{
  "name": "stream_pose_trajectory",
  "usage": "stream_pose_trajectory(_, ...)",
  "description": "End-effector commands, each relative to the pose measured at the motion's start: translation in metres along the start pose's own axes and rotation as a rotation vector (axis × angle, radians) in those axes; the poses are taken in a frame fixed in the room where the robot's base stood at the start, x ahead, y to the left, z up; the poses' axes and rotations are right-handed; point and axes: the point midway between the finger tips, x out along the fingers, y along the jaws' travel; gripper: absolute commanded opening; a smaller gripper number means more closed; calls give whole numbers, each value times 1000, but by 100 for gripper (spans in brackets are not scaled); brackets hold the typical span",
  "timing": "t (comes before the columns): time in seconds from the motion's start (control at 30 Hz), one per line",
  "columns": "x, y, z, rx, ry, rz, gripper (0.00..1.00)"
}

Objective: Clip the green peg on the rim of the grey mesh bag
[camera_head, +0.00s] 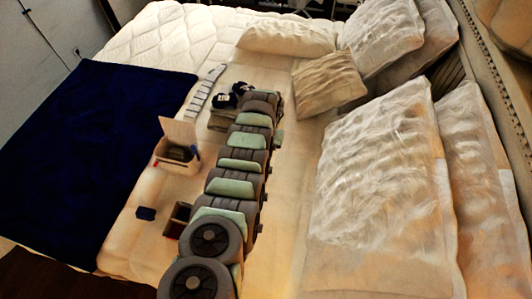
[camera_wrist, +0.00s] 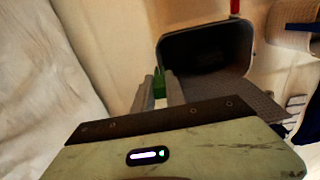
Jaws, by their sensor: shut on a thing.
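In the wrist view, my gripper (camera_wrist: 160,84) is shut on the green peg (camera_wrist: 159,80); only a small part of the peg shows between the two grey fingers. The grey mesh bag (camera_wrist: 240,88) stands just right of the peg, with its dark open mouth and rim facing the camera. The peg is close to the rim's left side; I cannot tell whether it touches it. The gripper's body hides the lower part of the view.
A red object (camera_wrist: 235,6) stands beyond the bag. In the head view, an open box (camera_head: 168,158) and a small dark blue item (camera_head: 145,213) lie left of my arm. A navy blanket (camera_head: 85,150) covers the left; pillows (camera_head: 375,175) fill the right.

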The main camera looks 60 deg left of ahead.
Motion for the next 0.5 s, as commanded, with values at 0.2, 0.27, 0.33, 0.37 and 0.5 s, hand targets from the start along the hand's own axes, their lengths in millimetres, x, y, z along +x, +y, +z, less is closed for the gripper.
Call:
stream_pose_trajectory(0.2,7,0,0,0,0,0,0)
stream_pose_trajectory(0.27,8,0,0,0,0,0,0)
stream_pose_trajectory(0.33,10,0,0,0,0,0,0)
stream_pose_trajectory(0.37,11,0,0,0,0,0,0)
stream_pose_trajectory(0.5,14,0,0,0,0,0,0)
